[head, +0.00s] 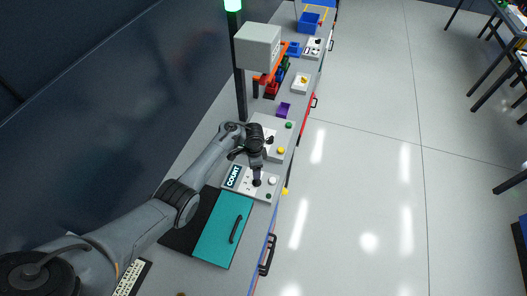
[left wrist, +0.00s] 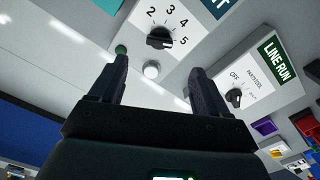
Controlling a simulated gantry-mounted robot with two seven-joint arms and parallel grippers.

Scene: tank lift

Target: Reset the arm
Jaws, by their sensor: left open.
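My left arm comes in from the left in the head view, and its gripper (head: 257,176) points down over the count panel (head: 242,190). In the left wrist view the gripper (left wrist: 159,68) is open, its two dark fingers apart with nothing held between them. Beyond the fingertips are a black numbered dial (left wrist: 160,38), a white round button (left wrist: 151,70) and a dark green button (left wrist: 121,50). I cannot tell whether the gripper touches the panel. My right gripper is in neither view.
A LINE RUN panel with a black selector knob (left wrist: 235,97) lies beside the count panel. A teal lid with a black handle (head: 223,232) is nearer. A purple bin (head: 283,109) and a grey box on a dark post (head: 258,47) stand farther back.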

